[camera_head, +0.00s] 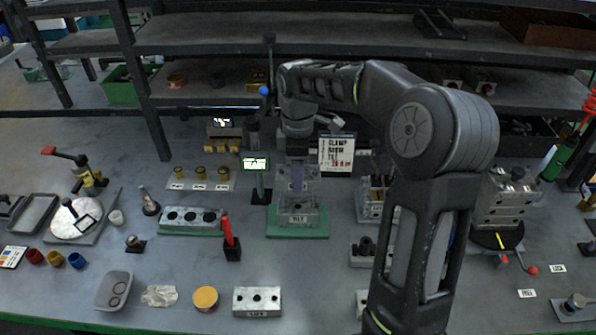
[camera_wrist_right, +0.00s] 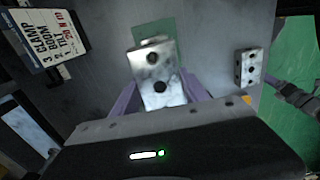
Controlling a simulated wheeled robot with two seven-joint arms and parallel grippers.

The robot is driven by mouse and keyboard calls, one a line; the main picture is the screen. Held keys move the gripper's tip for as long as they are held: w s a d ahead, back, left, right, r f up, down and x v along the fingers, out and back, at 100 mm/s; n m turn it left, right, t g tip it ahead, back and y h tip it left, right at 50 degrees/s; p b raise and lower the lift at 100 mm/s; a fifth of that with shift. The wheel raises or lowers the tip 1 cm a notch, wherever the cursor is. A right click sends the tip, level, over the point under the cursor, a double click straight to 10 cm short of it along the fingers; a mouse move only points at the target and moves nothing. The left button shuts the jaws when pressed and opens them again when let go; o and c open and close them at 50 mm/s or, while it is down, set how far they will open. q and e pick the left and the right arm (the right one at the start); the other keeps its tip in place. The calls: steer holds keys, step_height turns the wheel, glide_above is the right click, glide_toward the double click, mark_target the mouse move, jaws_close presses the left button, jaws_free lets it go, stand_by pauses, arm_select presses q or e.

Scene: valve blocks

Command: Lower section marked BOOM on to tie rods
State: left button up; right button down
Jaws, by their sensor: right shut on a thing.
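My right gripper (camera_head: 297,178) points down over the valve stack at the middle of the table, with purple fingers. It is shut on a grey metal section, which shows in the right wrist view as a pale block (camera_wrist_right: 157,72) with dark holes between the fingers (camera_wrist_right: 160,95). I cannot read a BOOM mark on it. Below it, a block marked TILT (camera_head: 297,219) sits on a green plate (camera_head: 297,234). The held section is in line above this block; I cannot tell whether they touch. The tie rods are not clear. My left gripper is not in view.
A sign (camera_head: 336,155) reading CLAMP, BOOM, TILT stands behind right of the stack. A small lit display (camera_head: 255,163) stands close on the left. A holed block (camera_head: 193,219) and a red-handled tool (camera_head: 230,240) are further left. My right arm hides part of the right side.

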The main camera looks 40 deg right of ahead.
steer(key=shift+f+b, duration=2.2)
steer(key=shift+f, duration=1.15)
steer(key=shift+c, duration=2.4)
jaws_free()
steer(key=shift+r, duration=0.1)
step_height(320, 180, up, 8)
steer(key=shift+f, duration=0.15)
